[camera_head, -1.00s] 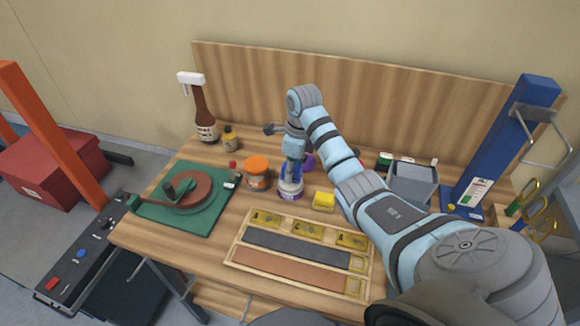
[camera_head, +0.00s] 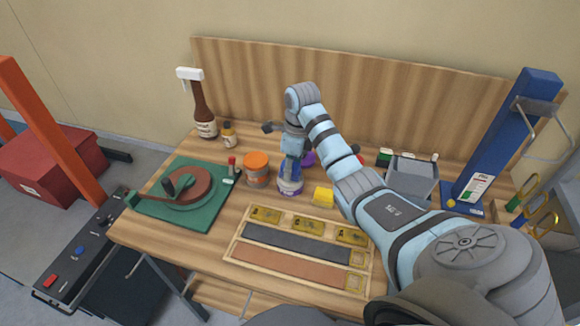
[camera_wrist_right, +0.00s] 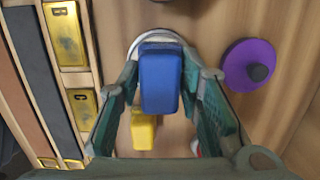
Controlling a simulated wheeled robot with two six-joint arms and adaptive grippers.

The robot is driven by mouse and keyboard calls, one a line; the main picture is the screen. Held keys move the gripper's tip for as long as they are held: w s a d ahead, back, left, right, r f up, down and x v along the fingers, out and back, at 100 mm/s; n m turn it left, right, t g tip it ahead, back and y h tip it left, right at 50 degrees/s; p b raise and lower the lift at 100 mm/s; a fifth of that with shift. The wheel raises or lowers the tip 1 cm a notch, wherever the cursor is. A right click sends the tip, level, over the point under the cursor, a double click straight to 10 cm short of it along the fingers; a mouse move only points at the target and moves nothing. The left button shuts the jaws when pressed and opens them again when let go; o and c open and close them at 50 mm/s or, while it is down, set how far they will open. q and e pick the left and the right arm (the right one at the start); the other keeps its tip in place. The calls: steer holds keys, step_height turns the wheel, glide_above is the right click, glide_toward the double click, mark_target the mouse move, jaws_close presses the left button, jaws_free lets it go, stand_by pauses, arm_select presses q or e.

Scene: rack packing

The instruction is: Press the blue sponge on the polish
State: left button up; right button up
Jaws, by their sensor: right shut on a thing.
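The blue sponge (camera_wrist_right: 160,80) is held between the fingers of my right gripper (camera_wrist_right: 160,84). In the wrist view it covers most of a round, pale-rimmed jar (camera_wrist_right: 137,42), the polish. In the head view the polish jar (camera_head: 290,188) has a purple and white label and stands upright on the bench, with my right gripper (camera_head: 291,166) pointing down right over its mouth. The sponge is at or just above the opening; I cannot tell whether it touches the polish. A purple lid with a dark knob (camera_wrist_right: 250,66) lies beside the jar. My left gripper is not in view.
A yellow block (camera_head: 323,195) sits right of the jar and an orange-lidded jar (camera_head: 256,169) left of it. A wooden tray (camera_head: 232,254) with strips lies in front. A green mat (camera_head: 222,213) is at left, a grey bin (camera_head: 412,180) at right.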

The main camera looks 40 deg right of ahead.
steer(key=shift+f, duration=0.35)
steer(key=shift+s, duration=0.1)
stand_by(1.1)
steer(key=shift+r, duration=0.1)
step_height(320, 180, up, 7)
steer(key=p, duration=0.6)
steer(key=shift+p, duration=0.35)
